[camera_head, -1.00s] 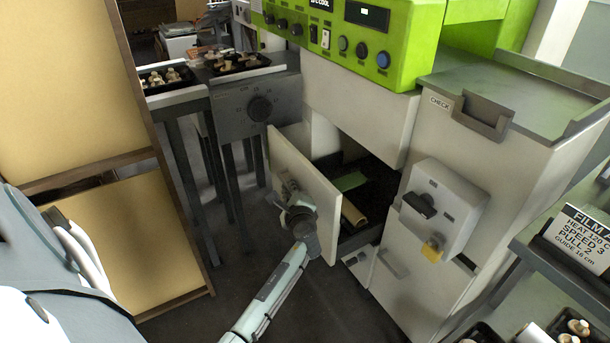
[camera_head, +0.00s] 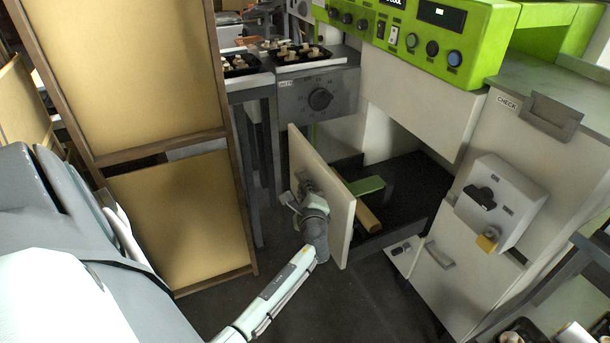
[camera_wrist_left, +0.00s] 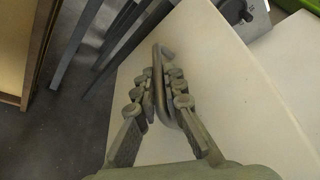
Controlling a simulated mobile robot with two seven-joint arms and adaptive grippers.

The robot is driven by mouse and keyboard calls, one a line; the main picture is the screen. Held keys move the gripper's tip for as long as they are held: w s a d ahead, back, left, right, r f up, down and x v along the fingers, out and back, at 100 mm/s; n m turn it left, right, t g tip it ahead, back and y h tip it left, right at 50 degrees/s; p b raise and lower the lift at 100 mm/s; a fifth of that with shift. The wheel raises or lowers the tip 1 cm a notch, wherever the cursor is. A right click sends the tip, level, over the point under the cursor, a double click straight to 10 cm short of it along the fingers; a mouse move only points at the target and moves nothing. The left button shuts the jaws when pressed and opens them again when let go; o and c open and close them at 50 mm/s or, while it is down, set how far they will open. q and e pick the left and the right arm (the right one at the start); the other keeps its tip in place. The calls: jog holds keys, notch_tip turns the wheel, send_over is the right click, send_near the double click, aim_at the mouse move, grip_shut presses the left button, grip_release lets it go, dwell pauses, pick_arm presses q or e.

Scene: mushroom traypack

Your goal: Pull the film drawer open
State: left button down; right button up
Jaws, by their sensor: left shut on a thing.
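The film drawer has a cream front panel (camera_head: 322,195) and stands out from the machine. Its dark inside (camera_head: 405,190) shows, with a green block (camera_head: 368,186) and a tan roll (camera_head: 367,217) in it. My left gripper (camera_head: 307,192) is at the outer face of the panel. In the left wrist view its fingers (camera_wrist_left: 160,95) are shut around the grey bar handle (camera_wrist_left: 160,80) on the panel. My right gripper is not in view.
The green control panel (camera_head: 430,40) is above the drawer. A switch box (camera_head: 498,205) is on the cabinet at right. Tan framed boards (camera_head: 185,215) stand at left. Trays of mushrooms (camera_head: 300,54) sit behind. Dark floor (camera_head: 350,295) is clear below the drawer.

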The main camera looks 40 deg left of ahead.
pick_arm(q)
jog(key=c, duration=1.9)
grip_release()
jog(key=v, duration=1.2)
jog(key=shift+f, duration=0.15)
